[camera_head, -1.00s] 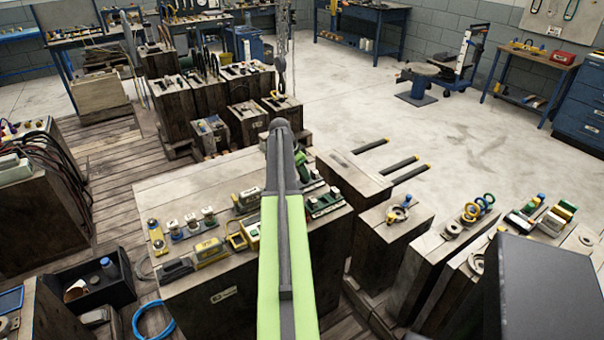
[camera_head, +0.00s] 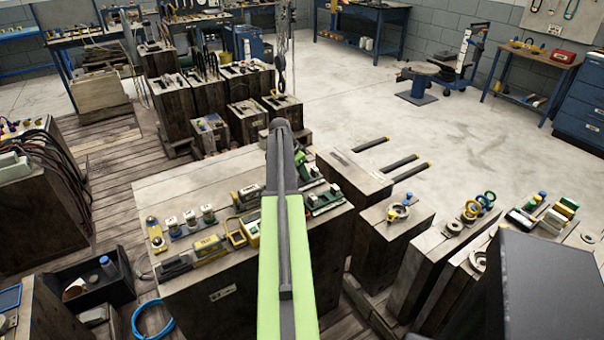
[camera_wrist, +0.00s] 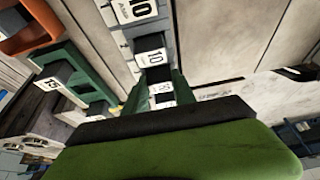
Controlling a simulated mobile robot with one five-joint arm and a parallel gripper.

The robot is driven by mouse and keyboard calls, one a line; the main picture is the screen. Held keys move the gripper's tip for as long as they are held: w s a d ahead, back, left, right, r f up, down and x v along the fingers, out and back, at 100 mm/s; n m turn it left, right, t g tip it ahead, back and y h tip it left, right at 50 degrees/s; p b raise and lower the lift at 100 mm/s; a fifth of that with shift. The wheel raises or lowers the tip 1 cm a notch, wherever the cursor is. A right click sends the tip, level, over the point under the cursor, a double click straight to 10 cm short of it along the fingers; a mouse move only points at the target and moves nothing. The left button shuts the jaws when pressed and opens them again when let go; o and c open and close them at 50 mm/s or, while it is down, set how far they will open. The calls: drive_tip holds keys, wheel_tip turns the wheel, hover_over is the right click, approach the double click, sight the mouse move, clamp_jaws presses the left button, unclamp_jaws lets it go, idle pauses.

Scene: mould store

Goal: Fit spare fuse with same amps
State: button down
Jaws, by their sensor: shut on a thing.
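In the wrist view, my gripper (camera_wrist: 155,98) is shut on a small dark fuse with a white label (camera_wrist: 162,96), its number hard to read. Just beyond it, a dark fuse carrier labelled 10 (camera_wrist: 150,55) sits on a grey holder whose plate reads 10 AMP (camera_wrist: 138,10). Left of these is a green holder (camera_wrist: 70,62) with a dark carrier whose label seems to read 15 or 25 (camera_wrist: 48,85). An orange holder (camera_wrist: 32,28) is at the top left.
The wooden block (camera_head: 160,190) carries white-capped parts (camera_head: 190,218), a yellow box (camera_head: 207,246) and green holders (camera_head: 325,200). A black bin (camera_head: 90,280) is at lower left. Open floor (camera_head: 480,140) lies behind right.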

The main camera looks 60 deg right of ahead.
drive_tip(key=c, duration=0.9)
unclamp_jaws()
drive_tip(key=shift+c, duration=0.2)
wheel_tip(320, 180, up, 8)
drive_tip(key=p, duration=0.7)
drive_tip(key=shift+f+p, duration=0.15)
drive_tip(key=shift+p, duration=0.2)
drive_tip(key=shift+f, duration=0.1)
